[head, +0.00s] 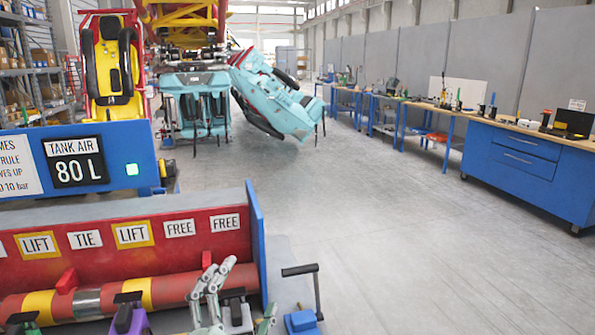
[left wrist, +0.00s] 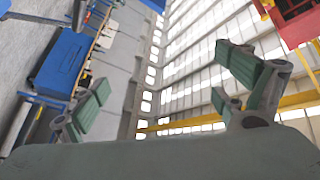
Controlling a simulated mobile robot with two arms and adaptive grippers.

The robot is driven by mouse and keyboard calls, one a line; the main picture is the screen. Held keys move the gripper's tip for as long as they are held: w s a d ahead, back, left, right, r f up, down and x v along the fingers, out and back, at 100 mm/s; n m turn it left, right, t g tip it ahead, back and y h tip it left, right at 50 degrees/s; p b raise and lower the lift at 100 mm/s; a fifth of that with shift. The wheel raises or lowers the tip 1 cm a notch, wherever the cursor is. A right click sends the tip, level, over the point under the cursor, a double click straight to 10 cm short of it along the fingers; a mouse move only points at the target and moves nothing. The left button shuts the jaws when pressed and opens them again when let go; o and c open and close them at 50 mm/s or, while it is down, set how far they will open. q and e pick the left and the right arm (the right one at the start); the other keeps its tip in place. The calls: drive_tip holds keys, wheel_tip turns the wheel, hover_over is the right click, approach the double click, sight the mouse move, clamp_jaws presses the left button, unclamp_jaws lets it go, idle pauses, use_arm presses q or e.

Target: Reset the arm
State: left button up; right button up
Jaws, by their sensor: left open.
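My left gripper (head: 238,290) shows at the bottom of the head view, in front of the red bench panel, with grey-green fingers pointing up. In the left wrist view its two finger pads (left wrist: 165,88) stand wide apart with nothing between them. The wrist camera looks up towards the roof and the side wall. My left arm is mostly cut off by the bottom edge of the head view. I cannot make out my right gripper.
The red panel (head: 95,245) with LIFT, TIE and FREE labels and a red-yellow tube (head: 173,291) is close in front. A black crank handle (head: 300,270) stands to its right. Teal coaster cars (head: 285,100) are farther back. Blue workbenches (head: 525,165) line the right; the floor between is clear.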

use_arm(q)
drive_tip(key=s+a+f+n+g+y, duration=0.25)
drive_tip(key=s+a+f+g, duration=0.2)
drive_tip(key=f, duration=0.35)
drive_tip(key=s+a+f+n+g+y, duration=0.1)
drive_tip(key=s+a+f+n+g, duration=0.3)
drive_tip(key=f, duration=0.4)
drive_tip(key=s+a+f+n+g+y, duration=0.25)
drive_tip(key=s+f, duration=0.25)
drive_tip(key=f, duration=0.3)
drive_tip(key=s+f+n+g, duration=0.2)
drive_tip(key=s+f+g, duration=0.4)
drive_tip(key=s, duration=0.8)
wheel_tip(320, 180, down, 27)
drive_tip(key=s, duration=0.2)
drive_tip(key=s+a+f+g, duration=0.1)
drive_tip(key=s+a+f, duration=0.2)
drive_tip(key=s+f, duration=1.3)
drive_tip(key=shift+s+a+g+h, duration=0.15)
drive_tip(key=shift+s+g+h, duration=0.15)
drive_tip(key=shift+g, duration=0.1)
drive_tip(key=shift+c, duration=0.3)
